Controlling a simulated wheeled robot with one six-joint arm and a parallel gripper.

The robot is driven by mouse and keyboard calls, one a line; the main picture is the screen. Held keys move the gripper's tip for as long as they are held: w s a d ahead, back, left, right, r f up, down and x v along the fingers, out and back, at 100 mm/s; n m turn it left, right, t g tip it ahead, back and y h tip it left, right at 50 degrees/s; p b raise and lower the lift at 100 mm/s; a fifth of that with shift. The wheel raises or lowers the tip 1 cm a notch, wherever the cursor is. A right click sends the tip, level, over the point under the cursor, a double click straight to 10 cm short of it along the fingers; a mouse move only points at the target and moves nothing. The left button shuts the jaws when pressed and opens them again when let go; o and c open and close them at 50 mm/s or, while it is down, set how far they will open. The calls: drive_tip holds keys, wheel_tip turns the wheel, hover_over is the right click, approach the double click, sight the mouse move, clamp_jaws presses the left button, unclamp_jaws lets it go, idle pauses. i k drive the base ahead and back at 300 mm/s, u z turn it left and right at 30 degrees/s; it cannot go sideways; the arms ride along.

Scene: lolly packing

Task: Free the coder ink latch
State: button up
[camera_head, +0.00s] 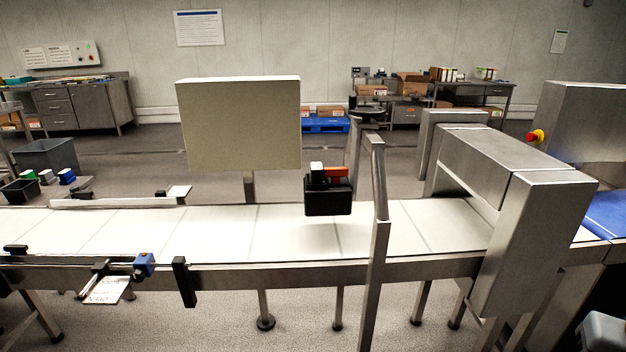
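A black coder head (328,198) hangs above the white conveyor belt, near the middle of the view, beside a steel post. A white block (317,169), perhaps an ink cartridge, sits in its top. My gripper is not in view. A grey and black part at the bottom right corner may be my arm, with no fingers showing.
The white conveyor belt (220,232) runs across the view into a steel tunnel (520,165) at right. A large beige cabinet (238,125) stands behind it. The steel post (377,225) rises close to the coder head's right. Small coloured-top blocks (48,178) stand at far left.

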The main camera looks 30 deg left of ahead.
sight(335, 173)
drive_tip(key=k, duration=0.5)
drive_tip(key=u, duration=1.2)
drive_tip(key=i, duration=0.4)
